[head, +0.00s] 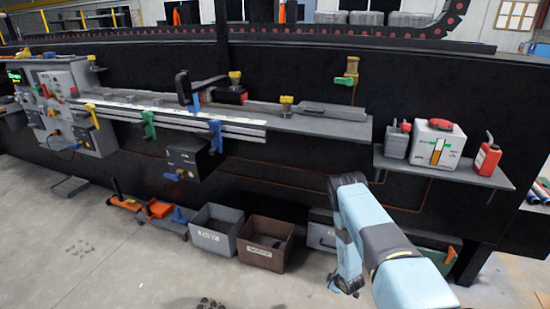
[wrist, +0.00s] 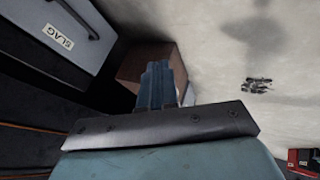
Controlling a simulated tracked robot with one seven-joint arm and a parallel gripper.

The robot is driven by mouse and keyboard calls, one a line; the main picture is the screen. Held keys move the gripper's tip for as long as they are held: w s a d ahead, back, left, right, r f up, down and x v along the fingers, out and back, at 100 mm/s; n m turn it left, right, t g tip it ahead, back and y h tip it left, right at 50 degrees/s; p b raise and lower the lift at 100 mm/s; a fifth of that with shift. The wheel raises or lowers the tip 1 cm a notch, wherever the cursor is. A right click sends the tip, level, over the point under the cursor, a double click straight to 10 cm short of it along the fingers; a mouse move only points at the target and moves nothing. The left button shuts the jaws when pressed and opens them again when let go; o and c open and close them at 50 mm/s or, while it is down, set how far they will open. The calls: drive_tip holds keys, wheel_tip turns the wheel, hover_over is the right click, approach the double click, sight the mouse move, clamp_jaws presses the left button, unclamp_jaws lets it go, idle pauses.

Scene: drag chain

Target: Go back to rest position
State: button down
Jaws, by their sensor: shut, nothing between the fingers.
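My light blue arm rises from the lower right of the head view, bends near the middle and hangs down in front of the black wall. My gripper (head: 346,284) is at its low end, above the concrete floor and right of the brown bin. In the wrist view, its blue fingers (wrist: 157,84) are together with nothing between them. They overlap the brown bin (wrist: 150,62) in the picture; the distance between them is hard to judge. A grey bin labelled SLAG (wrist: 60,30) is at the upper left of the wrist view.
A bench (head: 320,124) with clamps and tools runs along the wall. A right shelf (head: 443,172) holds a grey can, a white box (head: 436,145) and a red bottle (head: 488,157). Grey (head: 214,229) and brown (head: 265,243) bins stand below. The floor at left is mostly clear.

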drive_tip(key=w+d+r+m+h, duration=0.1)
drive_tip(key=w+r, duration=0.3)
drive_tip(key=r, duration=0.5)
drive_tip(key=w+r+m, duration=0.1)
drive_tip(key=w+r, duration=0.3)
drive_tip(key=r, duration=0.5)
drive_tip(key=w+d+r+m+h, duration=0.1)
drive_tip(key=w+r, duration=0.3)
drive_tip(key=r, duration=0.5)
drive_tip(key=s+r+m+h, duration=0.1)
drive_tip(key=s+r+m, duration=0.1)
drive_tip(key=r, duration=1.3)
drive_tip(key=s+r+m, duration=0.2)
drive_tip(key=r, duration=1.2)
drive_tip(key=s+a+r+m, duration=0.2)
drive_tip(key=s+r+m, duration=0.1)
drive_tip(key=s+r, duration=1.8)
drive_tip(key=s+a+r+m, duration=0.1)
drive_tip(key=s+r, duration=0.3)
drive_tip(key=s, duration=0.7)
drive_tip(key=s+a+r+m+g, duration=0.1)
drive_tip(key=s+r, duration=0.3)
drive_tip(key=s, duration=0.8)
drive_tip(key=shift+s+a+m+y, duration=0.15)
drive_tip(key=shift+a+m+y, duration=0.15)
drive_tip(key=shift+a+m, duration=0.15)
